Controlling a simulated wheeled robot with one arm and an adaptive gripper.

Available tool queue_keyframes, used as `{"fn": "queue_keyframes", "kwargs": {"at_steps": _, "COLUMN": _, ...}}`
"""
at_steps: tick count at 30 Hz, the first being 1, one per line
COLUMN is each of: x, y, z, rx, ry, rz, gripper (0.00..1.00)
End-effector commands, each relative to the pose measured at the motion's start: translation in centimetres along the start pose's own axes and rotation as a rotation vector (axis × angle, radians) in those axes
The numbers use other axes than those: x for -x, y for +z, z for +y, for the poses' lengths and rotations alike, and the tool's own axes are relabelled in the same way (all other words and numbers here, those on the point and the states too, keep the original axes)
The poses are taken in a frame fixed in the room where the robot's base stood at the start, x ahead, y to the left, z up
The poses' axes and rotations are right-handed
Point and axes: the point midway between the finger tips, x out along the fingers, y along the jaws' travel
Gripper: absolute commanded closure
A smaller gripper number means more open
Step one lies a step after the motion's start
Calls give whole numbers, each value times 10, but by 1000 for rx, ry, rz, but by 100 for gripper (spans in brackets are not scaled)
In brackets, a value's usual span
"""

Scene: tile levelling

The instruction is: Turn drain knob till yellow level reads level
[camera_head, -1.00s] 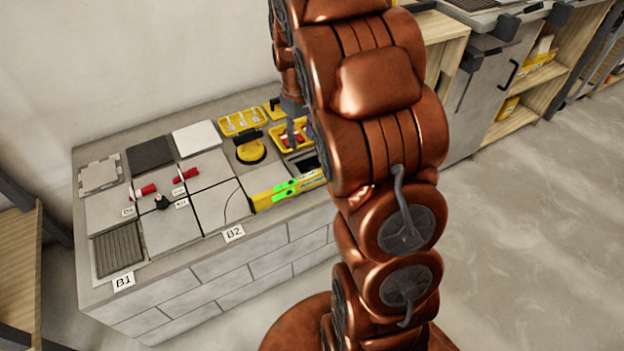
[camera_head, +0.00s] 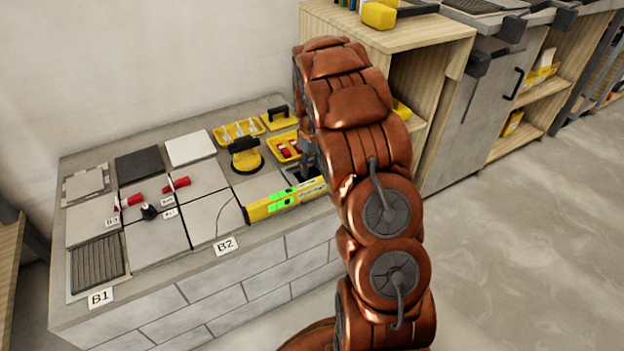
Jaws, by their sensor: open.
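The yellow level (camera_head: 286,199) lies along the front right edge of the grey tiled bench, with lit green displays on its face; I cannot read their values. My gripper (camera_head: 301,176) points down just behind the right part of the level, open, and is partly hidden by my copper arm. A dark recess or fitting lies under and around it, and whether this holds the drain knob is hidden. A small black knob (camera_head: 149,211) stands on the tiles at left, beside small labels; I cannot tell if it is the drain knob.
A yellow-based suction lifter (camera_head: 246,155) and yellow trays (camera_head: 239,131) stand behind the level. Red-handled pieces (camera_head: 176,184) lie on the tiles at left. A dark ribbed grate (camera_head: 98,262) is at front left. A wooden cabinet (camera_head: 440,60) stands close at right.

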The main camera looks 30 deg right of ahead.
Motion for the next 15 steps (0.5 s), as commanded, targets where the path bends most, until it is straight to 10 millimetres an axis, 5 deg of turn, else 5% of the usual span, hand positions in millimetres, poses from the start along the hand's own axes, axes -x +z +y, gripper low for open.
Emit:
{"fn": "queue_keyframes", "kwargs": {"at_steps": 7, "x": -37, "y": 0, "z": 0, "rx": 1, "ry": 1, "rz": 0, "gripper": 55}}
{"fn": "queue_keyframes", "kwargs": {"at_steps": 15, "x": -47, "y": -1, "z": 0, "rx": 0, "ry": 2, "rz": 2, "gripper": 55}}
